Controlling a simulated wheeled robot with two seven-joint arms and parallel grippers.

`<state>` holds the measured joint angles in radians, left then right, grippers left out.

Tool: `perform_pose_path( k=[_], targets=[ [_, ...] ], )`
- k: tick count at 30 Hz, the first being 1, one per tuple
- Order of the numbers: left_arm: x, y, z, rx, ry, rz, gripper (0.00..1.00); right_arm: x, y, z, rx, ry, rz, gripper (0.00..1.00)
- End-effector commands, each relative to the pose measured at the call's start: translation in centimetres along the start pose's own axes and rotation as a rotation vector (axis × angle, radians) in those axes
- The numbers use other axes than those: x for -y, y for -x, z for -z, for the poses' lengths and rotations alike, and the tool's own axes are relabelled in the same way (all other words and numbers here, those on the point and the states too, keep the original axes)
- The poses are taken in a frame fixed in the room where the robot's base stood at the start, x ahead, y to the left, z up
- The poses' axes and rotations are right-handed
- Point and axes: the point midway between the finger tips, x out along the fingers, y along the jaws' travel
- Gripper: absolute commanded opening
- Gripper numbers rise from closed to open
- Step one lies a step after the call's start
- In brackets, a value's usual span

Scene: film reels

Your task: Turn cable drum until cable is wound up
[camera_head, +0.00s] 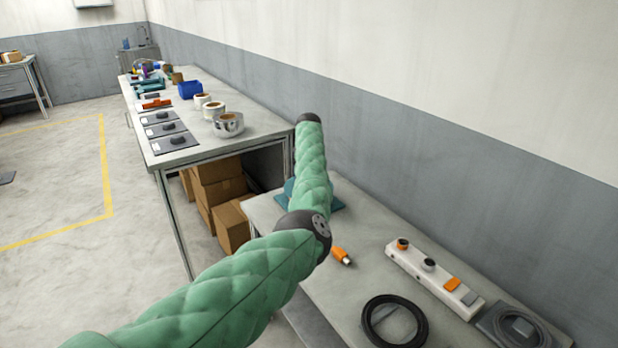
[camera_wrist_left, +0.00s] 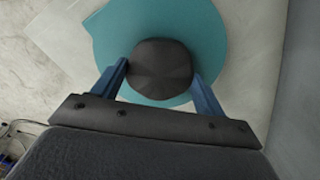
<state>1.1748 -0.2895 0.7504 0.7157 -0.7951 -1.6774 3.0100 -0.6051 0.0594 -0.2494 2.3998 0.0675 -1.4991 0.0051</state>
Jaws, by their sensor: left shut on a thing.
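The drum, a teal disc (camera_wrist_left: 208,30) with a dark knob (camera_wrist_left: 161,66) at its middle, fills the upper part of the left wrist view. My left gripper (camera_wrist_left: 160,74) is shut on the knob, with one blue finger on either side of it. In the head view only a teal edge of the drum (camera_head: 337,205) shows on the near table, behind my green padded arm. The arm hides the rest of the drum and my gripper there. An orange plug with a pale tip (camera_head: 341,256) lies close to the arm; I cannot see a cable joining it to the drum. My right gripper is not in view.
A black cable coil (camera_head: 370,318), a power strip (camera_head: 435,281) and a grey piece with a dark ring (camera_head: 491,326) lie on the near table. The far workbench (camera_head: 215,141) holds tape rolls and a blue bin (camera_head: 190,90). Cardboard boxes (camera_head: 232,224) stand below. The wall runs along the right.

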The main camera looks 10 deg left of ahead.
Motion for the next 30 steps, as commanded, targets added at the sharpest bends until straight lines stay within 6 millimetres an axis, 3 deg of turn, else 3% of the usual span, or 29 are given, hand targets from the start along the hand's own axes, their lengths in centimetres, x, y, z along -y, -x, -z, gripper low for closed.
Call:
perform_pose_path(
  k=[5,6,9,20,30],
  targets=[
    [0.5,-0.9,0.4,-0.017,-0.005,0.004,0.31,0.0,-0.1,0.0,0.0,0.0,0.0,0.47],
    [0.5,-0.9,0.5,-0.017,-0.005,0.004,0.76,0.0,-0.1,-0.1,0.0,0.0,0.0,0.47],
    [0.4,-0.9,0.4,-0.016,-0.005,0.003,0.94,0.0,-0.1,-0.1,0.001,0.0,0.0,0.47],
    [0.1,-0.2,0.2,-0.009,-0.002,0.001,0.94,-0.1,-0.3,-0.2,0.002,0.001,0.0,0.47],
    [0.3,4.6,0.2,-0.01,-0.003,0.001,0.94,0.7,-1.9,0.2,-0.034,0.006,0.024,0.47]
  ],
)
